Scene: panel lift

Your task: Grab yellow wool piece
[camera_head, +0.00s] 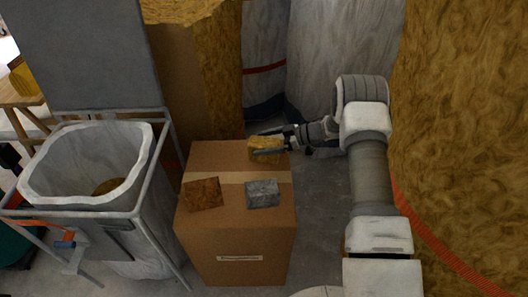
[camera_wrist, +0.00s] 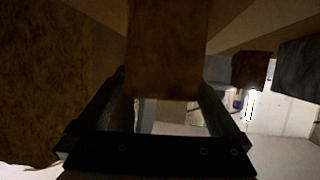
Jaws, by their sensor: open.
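The yellow wool piece (camera_head: 264,144) is a small block at the back edge of the cardboard box top (camera_head: 233,165). My gripper (camera_head: 257,143) reaches in from the right, with its fingers around the block. In the wrist view the block, dark and brownish, shows between the fingers of my gripper (camera_wrist: 162,82) as the yellow wool piece (camera_wrist: 165,45). The jaws are open. I cannot tell whether either finger touches it.
A rust-brown piece (camera_head: 202,194) and a grey piece (camera_head: 262,194) lie nearer the front of the box. A framed bag (camera_head: 85,193) stands left. Large yellow wool (camera_head: 465,110) stands right, and wrapped grey bales (camera_head: 340,40) stand behind.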

